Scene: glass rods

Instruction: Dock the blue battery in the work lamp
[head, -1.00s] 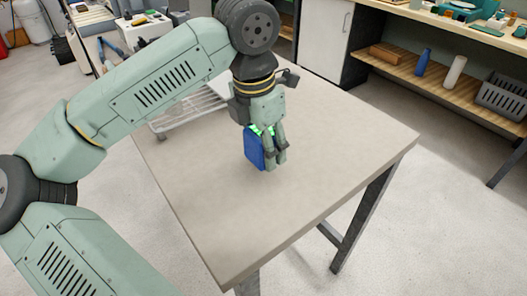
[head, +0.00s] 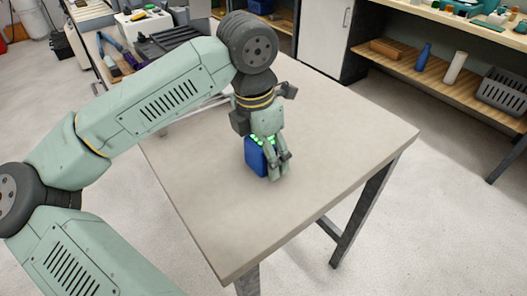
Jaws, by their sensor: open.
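The blue battery (head: 254,158) is a boxy blue block at the middle of the grey-topped table (head: 330,150), partly covered by my gripper. My gripper (head: 279,171) points down close against its right side, with its fingers open. Bright green spots (head: 258,140) show at the battery's upper edge, beside the finger bases. Whether the fingers touch the battery, and whether it rests on the table, I cannot tell. I cannot make out a work lamp in this view.
A pale wire rack (head: 192,112) on the table's far left is mostly hidden behind my arm. The table's right and front are clear. A shelf (head: 405,66) at the back right holds a blue bottle (head: 423,57), a white roll (head: 455,68) and a grey basket (head: 503,92).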

